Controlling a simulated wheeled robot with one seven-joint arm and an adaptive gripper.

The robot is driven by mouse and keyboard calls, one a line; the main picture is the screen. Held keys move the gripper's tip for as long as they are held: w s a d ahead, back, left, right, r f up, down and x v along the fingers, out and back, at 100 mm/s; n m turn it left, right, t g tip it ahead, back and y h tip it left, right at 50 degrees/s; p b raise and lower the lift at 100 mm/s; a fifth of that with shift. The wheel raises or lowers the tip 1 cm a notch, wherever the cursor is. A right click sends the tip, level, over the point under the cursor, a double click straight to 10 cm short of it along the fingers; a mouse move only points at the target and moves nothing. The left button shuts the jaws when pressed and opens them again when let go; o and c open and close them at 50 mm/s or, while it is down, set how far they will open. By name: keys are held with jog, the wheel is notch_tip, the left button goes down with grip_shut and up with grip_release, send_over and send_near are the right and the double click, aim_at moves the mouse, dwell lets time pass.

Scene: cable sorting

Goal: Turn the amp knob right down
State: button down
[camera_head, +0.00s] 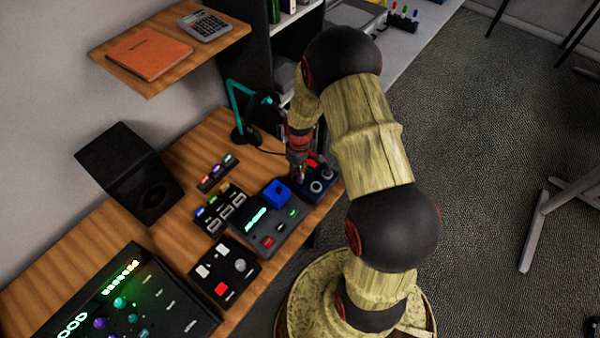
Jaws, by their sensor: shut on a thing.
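My gripper (301,178) points down over the left part of this box. It is shut on a knob there, which the fingers mostly hide. A red patch (312,162) shows on the box beside the fingers. The setting of the held knob is too small to read.
Left of the box stands a console with a blue block (277,193) and lit green display. A teal lamp (241,115) stands behind my gripper. A black speaker (129,173), button panel (225,271) and mixer (130,303) lie further left. A wall shelf (125,74) hangs above.

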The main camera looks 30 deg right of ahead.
jog(key=c, duration=1.7)
grip_release()
jog(key=shift+o, duration=0.6)
notch_tip(320, 180, up, 12)
